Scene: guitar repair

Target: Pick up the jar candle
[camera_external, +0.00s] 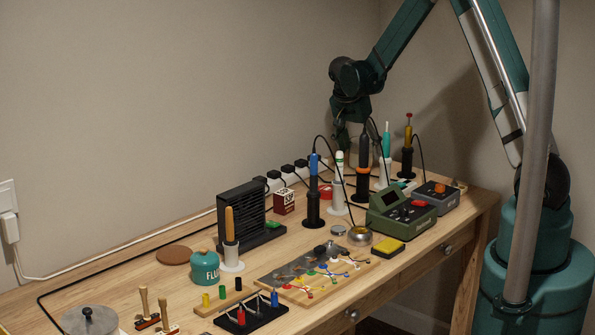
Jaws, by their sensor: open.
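My gripper (347,142) is dark green and hangs from the arm at the back of the bench, behind the upright soldering irons. It is open, and I see nothing held in it. Its fingertips are partly hidden by the irons and cables. I cannot make out for sure which thing is the jar candle. A teal lidded jar (206,268) marked FLUX stands at the front left, far from my gripper. The bench area directly below my gripper is mostly hidden.
Several soldering irons, one with an orange collar (363,155), stand on the wooden bench (150,280) with looping cables. A green soldering station (402,215), a black fume extractor (245,212) and a dark red box (284,201) stand around them. A power strip (290,175) runs along the wall.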

